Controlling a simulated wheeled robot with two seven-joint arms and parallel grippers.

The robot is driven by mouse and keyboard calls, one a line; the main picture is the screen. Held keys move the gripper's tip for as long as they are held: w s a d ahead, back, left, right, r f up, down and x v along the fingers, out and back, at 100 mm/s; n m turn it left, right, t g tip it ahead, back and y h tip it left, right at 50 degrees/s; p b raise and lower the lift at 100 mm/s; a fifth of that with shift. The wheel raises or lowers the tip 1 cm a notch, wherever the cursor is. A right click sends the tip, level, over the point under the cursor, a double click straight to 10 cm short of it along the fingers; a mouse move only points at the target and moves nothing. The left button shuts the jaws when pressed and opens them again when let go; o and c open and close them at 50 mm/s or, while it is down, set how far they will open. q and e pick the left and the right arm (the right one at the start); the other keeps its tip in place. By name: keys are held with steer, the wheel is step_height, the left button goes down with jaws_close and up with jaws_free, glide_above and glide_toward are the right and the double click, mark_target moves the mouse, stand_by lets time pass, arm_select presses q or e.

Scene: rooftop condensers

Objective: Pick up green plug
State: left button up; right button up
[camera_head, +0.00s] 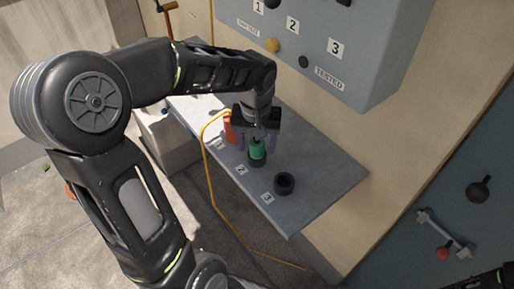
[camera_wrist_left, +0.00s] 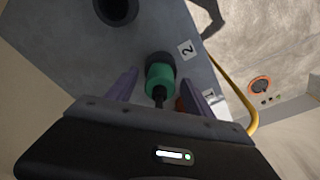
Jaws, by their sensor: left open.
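The green plug (camera_head: 257,149) stands in a dark round socket beside the label 2 on the grey shelf (camera_head: 325,178). In the left wrist view the green plug (camera_wrist_left: 160,79) shows between the two purple fingers, with a dark stem towards the gripper. My left gripper (camera_head: 258,143) is open above and around the plug, one finger on each side. In the left wrist view a gap shows between the plug and each finger of the gripper (camera_wrist_left: 163,88). My right gripper cannot be made out.
An empty black socket (camera_head: 284,183) stands by label 3. An orange object (camera_head: 229,127) is close beside the gripper near label 1. A yellow cable (camera_head: 207,170) hangs over the shelf's front edge. A grey panel marked TESTED (camera_head: 329,79) is on the wall above.

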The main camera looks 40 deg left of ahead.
stand_by(0.6)
arm_select(q)
jaws_close()
stand_by(0.4)
